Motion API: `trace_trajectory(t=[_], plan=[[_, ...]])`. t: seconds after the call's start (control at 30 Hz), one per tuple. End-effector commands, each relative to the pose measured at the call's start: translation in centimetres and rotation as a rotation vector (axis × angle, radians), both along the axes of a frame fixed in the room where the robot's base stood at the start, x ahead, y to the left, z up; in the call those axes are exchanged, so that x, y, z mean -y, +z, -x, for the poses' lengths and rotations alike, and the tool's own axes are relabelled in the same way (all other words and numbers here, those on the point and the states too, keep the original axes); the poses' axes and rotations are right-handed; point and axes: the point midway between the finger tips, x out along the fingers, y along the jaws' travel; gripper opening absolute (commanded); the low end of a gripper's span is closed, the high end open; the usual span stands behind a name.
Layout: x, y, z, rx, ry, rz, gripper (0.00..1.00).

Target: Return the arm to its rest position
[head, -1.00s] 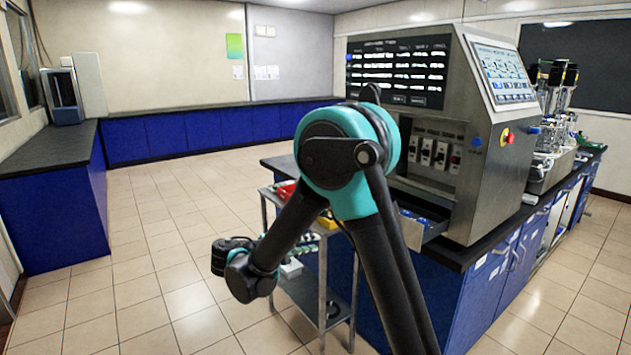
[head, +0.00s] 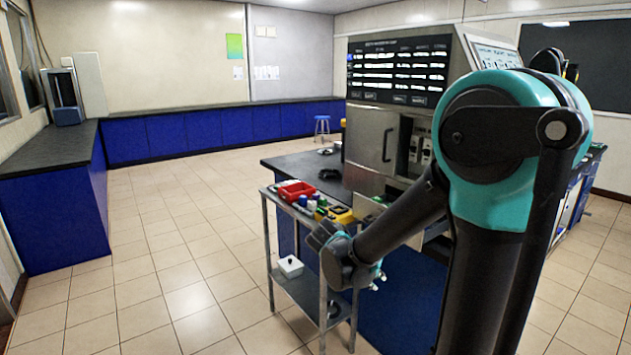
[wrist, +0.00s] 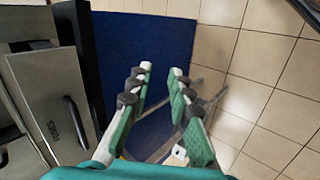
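My arm stands at the right in the head view, its teal elbow in front of the bioreactor cabinet. My gripper (wrist: 160,88) shows in the wrist view with its two green-and-grey fingers apart and nothing between them.
A metal trolley (head: 266,240) holds a red bin (head: 296,191), a yellow item (head: 340,214) and bottles, with a white box (head: 290,266) below. The bioreactor cabinet (head: 372,133) stands on the bench behind my arm. The tiled floor (head: 170,260) at left is clear.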

Motion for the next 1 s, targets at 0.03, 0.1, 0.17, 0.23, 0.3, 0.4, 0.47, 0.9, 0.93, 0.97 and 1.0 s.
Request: trace_trajectory(t=[0.03, 0.1, 0.17, 0.23, 0.3, 0.4, 0.47, 0.9, 0.93, 0.97, 1.0], plan=[[1.5, -0.7, 1.6, -0.008, -0.031, -0.067, 0.20], [2.7, -1.9, 3.7, -0.014, -0.066, -0.172, 0.20], [3.3, -2.8, 5.5, -0.011, -0.099, -0.261, 0.20], [3.7, -3.8, 7.4, 0.002, -0.138, -0.366, 0.20], [3.8, -4.6, 9.2, 0.023, -0.178, -0.467, 0.20], [3.6, -5.5, 11.2, 0.061, -0.228, -0.592, 0.20], [3.3, -5.9, 12.1, 0.083, -0.253, -0.651, 0.20], [2.6, -6.4, 13.4, 0.133, -0.300, -0.768, 0.20], [2.6, -6.4, 13.4, 0.132, -0.300, -0.767, 0.20], [2.6, -6.4, 13.4, 0.132, -0.300, -0.766, 0.20], [2.6, -6.4, 13.4, 0.132, -0.300, -0.766, 0.20]])
